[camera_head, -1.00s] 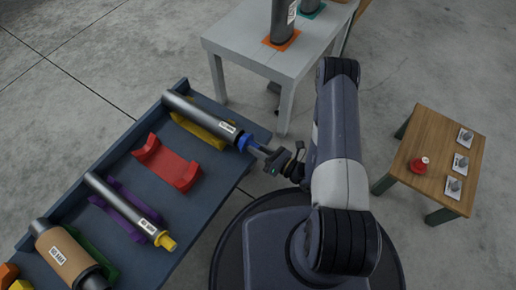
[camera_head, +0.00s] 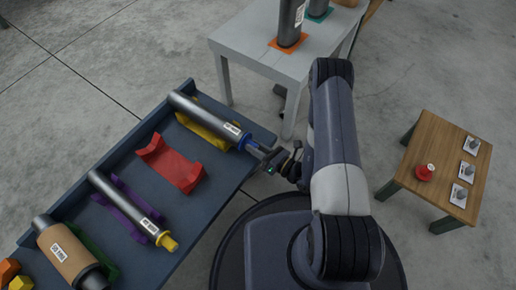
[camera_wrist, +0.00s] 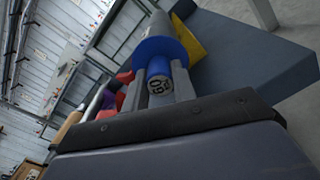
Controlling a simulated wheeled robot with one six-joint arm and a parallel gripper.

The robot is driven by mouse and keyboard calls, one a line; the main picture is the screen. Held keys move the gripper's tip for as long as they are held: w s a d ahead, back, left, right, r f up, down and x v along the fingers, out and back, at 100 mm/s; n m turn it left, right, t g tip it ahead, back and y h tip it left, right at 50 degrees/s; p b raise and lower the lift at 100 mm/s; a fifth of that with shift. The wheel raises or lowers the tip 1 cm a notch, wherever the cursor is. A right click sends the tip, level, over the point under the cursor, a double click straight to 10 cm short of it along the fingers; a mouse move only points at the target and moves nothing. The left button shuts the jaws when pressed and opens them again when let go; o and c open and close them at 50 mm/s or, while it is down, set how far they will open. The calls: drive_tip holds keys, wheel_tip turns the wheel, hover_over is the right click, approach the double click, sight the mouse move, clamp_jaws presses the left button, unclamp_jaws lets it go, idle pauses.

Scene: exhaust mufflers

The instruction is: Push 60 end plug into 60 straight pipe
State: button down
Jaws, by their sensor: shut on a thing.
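The blue 60 end plug (camera_head: 244,140) is at the near right end of the grey 60 straight pipe (camera_head: 200,111), lined up with it. The pipe lies on a yellow cradle (camera_head: 205,129) on the dark blue table. My gripper (camera_head: 262,150) is shut on the plug's outer end. In the wrist view the plug's wide blue collar (camera_wrist: 157,48) sits against the grey pipe (camera_wrist: 152,24). Its face marked 60 shows between my two grey fingers (camera_wrist: 158,80). How deep the plug sits inside the pipe is hidden.
A red cradle (camera_head: 171,165) is empty. A thinner pipe with a yellow plug (camera_head: 168,242) lies on a purple cradle. A brown muffler (camera_head: 66,252) is at lower left. A white table (camera_head: 250,47) stands behind, and a wooden table (camera_head: 420,165) at right.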

drive_tip(key=shift+w+a, duration=0.15)
drive_tip(key=c, duration=1.1)
unclamp_jaws()
drive_tip(key=shift+p+v, duration=1.45)
drive_tip(key=shift+v, duration=3.95)
drive_tip(key=shift+a, duration=0.1)
drive_tip(key=shift+b+x, duration=1.45)
drive_tip(key=shift+x, duration=3.85)
